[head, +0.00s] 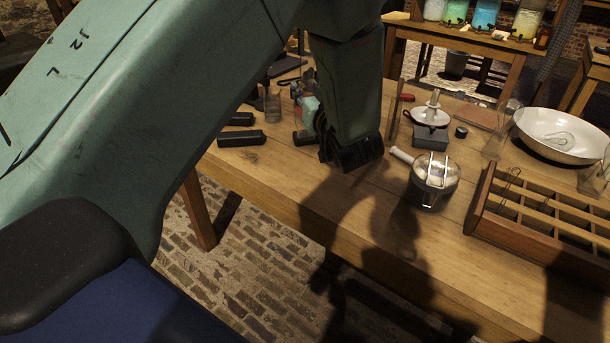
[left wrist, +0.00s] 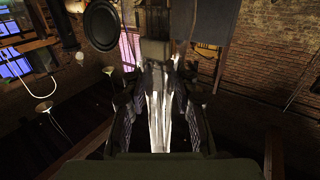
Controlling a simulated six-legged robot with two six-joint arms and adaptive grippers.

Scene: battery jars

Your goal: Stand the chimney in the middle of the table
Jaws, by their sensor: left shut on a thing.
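My left gripper (left wrist: 158,118) is shut on a clear, shiny glass piece that looks like the chimney (left wrist: 158,105). In the left wrist view the glass stands out bright between the two dark fingers. In the head view my left arm comes down over the table's front edge, its dark lower end (head: 350,155) near the wooden table (head: 330,205). The held glass cannot be made out there. My right gripper is not in view.
A wooden compartment tray (head: 535,215) and a white bowl (head: 560,135) are at the right. Dark blocks (head: 241,138) lie left. The front table strip is bare.

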